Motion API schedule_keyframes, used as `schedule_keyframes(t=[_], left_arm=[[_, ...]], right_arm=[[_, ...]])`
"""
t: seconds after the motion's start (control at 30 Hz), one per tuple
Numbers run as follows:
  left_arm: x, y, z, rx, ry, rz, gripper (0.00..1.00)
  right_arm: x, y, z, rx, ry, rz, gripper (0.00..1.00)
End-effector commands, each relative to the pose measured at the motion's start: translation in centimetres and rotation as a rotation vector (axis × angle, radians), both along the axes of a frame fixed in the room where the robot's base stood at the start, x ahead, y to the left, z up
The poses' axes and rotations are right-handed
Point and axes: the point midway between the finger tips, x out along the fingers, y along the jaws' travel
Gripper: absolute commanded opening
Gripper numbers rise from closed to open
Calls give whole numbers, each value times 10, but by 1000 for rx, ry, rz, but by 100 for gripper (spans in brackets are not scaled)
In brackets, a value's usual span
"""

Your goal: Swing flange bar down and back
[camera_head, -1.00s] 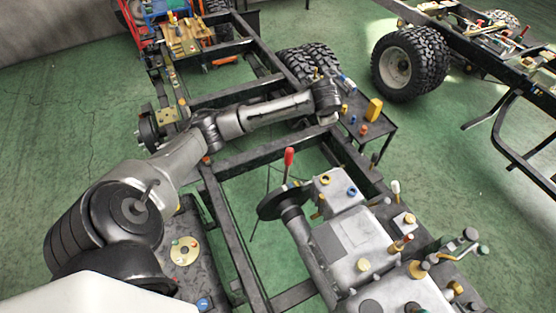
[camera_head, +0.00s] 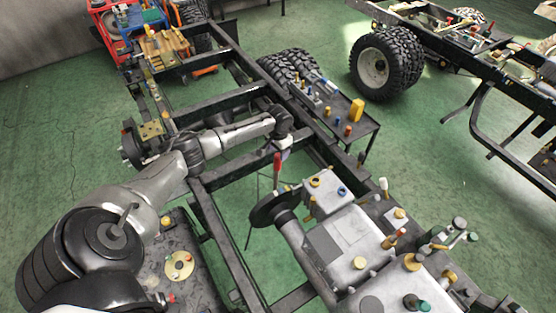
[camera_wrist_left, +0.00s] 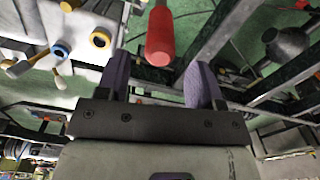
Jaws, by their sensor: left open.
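The flange bar shows its red grip (camera_head: 277,167) standing up from the dark round flange (camera_head: 272,206) at the end of the grey gearbox (camera_head: 340,240). My left gripper (camera_head: 284,147) is right at the top of the red grip in the head view. In the left wrist view, its two purple-grey fingers (camera_wrist_left: 160,82) are open. The red grip (camera_wrist_left: 160,38) lies just ahead of the gap between them, and nothing is held. Whether a finger touches the grip cannot be told. My right gripper is not in view.
Black chassis rails (camera_head: 230,178) run beside and under my left arm. A small side table (camera_head: 365,125) with bottles and a yellow block stands behind. Several knobs and levers stick up from the gearbox. Green floor shows between the rails.

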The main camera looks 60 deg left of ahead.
Motion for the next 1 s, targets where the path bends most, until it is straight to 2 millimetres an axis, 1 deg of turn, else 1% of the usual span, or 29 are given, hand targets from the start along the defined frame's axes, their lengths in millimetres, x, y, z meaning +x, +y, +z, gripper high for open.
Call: schedule_keyframes(t=[0.03,0.2,0.4,0.6,0.87,0.9,1.0], left_arm=[[0,-1,-10,-2,3,0,61],[0,0,-36,0,2,0,61],[0,0,-55,0,1,-1,61],[0,1,-63,1,0,-2,61],[0,1,-63,1,0,-2,61],[0,1,-63,1,0,-2,60],[0,1,-63,1,0,-2,50]], right_arm=[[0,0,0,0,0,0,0],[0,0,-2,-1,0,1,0],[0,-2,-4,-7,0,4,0],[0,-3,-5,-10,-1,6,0],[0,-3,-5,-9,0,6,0],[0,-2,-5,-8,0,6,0],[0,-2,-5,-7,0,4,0]])
